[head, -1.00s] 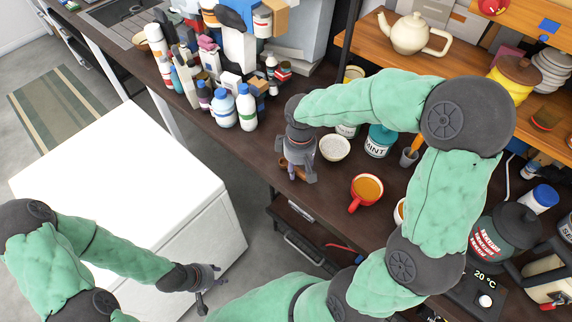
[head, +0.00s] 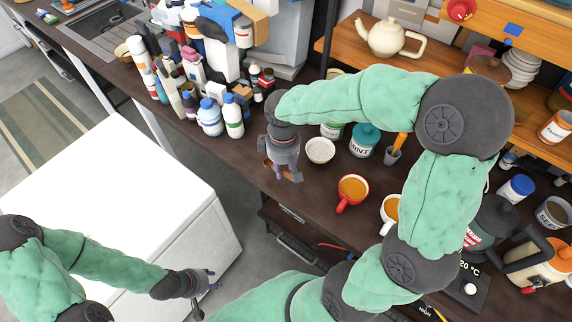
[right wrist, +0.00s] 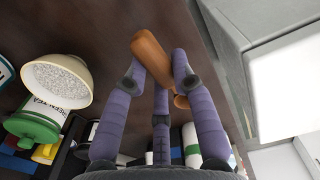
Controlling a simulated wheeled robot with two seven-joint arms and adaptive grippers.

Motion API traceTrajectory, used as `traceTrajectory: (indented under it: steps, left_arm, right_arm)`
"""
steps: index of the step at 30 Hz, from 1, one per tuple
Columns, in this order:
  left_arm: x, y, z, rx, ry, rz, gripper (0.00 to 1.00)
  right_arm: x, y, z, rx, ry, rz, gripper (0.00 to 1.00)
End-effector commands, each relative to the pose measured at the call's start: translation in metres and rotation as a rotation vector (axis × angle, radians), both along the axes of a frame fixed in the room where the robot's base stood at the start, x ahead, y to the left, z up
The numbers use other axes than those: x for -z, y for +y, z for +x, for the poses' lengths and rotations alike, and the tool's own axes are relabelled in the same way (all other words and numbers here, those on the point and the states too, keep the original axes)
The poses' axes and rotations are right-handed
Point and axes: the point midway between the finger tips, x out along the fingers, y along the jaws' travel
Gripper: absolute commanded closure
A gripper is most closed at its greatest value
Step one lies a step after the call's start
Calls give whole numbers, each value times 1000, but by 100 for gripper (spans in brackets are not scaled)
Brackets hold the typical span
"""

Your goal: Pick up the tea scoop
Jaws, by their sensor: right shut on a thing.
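The brown wooden tea scoop (right wrist: 152,58) sits between the fingers of my right gripper (right wrist: 160,80) in the right wrist view. The gripper is shut on it, and its fingers hide part of the scoop. In the head view, my right gripper (head: 283,168) points down over the front edge area of the dark counter, and only a small brown bit of the scoop shows beside its fingers. I cannot tell whether the scoop touches the counter. My left gripper (head: 208,283) is empty with its fingers spread, beside the white chest.
A white bowl (head: 320,150) stands just right of my right gripper. A red mug (head: 352,192), a MINT jar (head: 364,140) and a spoon cup (head: 393,155) stand further right. Several bottles (head: 210,117) crowd the counter to the left. The white chest (head: 110,190) stands in front.

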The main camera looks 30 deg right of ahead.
Motion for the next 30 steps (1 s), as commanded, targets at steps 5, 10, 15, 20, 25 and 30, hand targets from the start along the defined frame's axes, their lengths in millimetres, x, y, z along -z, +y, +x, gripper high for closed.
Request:
traceTrajectory:
  steps: [5,10,15,20,25,30]
  left_arm:
    - [-23,0,0,0,0,0,60]
    - [-34,0,0,0,0,0,60]
    - [-40,0,0,0,0,0,60]
    - [-43,0,0,0,0,0,60]
    - [-44,0,0,0,0,0,60]
    - [-44,0,0,0,0,0,60]
  right_arm:
    - [-47,28,-20,-5,-5,0,100]
    - [-60,61,-46,-6,-2,0,100]
    - [-71,81,-62,-4,-2,0,100]
    - [-75,92,-70,-2,0,-1,100]
    - [-76,96,-73,1,0,0,100]
    - [-76,96,-73,1,0,0,100]
